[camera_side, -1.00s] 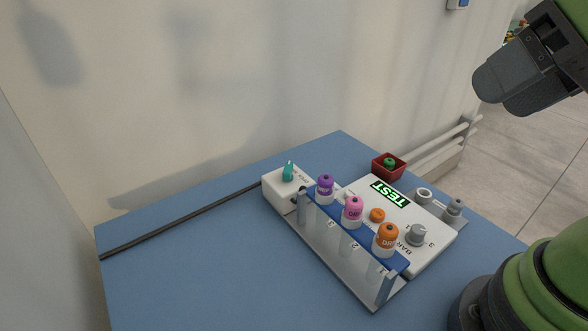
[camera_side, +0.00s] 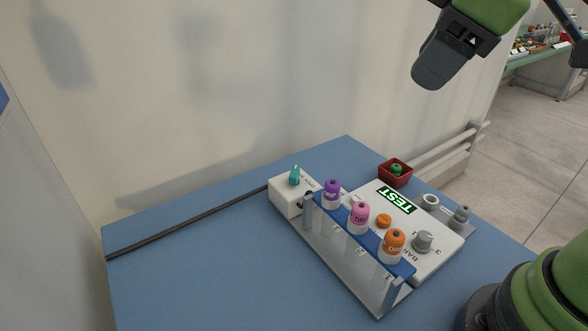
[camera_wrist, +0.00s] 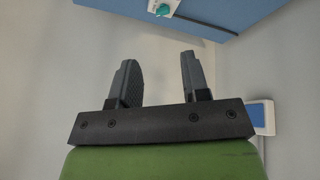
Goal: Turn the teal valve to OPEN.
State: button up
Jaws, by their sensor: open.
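The teal valve (camera_side: 294,176) stands on a white box (camera_side: 286,198) at the left end of the device on the blue table. It also shows at the top edge of the wrist view (camera_wrist: 162,10); its label is too small to read. My gripper (camera_side: 432,78) is high above the table at the upper right of the side view, well apart from the valve. In the wrist view its two fingers (camera_wrist: 156,72) are spread, with nothing between them.
A rack with purple (camera_side: 332,194), pink (camera_side: 358,217) and orange (camera_side: 393,245) capped vials stands in front of the valve's right side. A panel with a lit TEST display (camera_side: 397,200), a grey knob (camera_side: 424,241) and a red box (camera_side: 395,173) lie beyond.

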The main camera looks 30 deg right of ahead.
jog(key=w+a+f+n+g+h, duration=0.25)
jog(key=w+f+n, duration=0.25)
jog(key=w+n, duration=0.45)
jog(key=n+h, duration=0.2)
jog(key=n, duration=1)
send_near(294, 172)
jog(key=shift+t+y, duration=0.25)
jog(key=x, duration=0.9)
jog(key=shift+s+d+f, duration=0.15)
jog(key=shift+d, duration=0.15)
grip_shut()
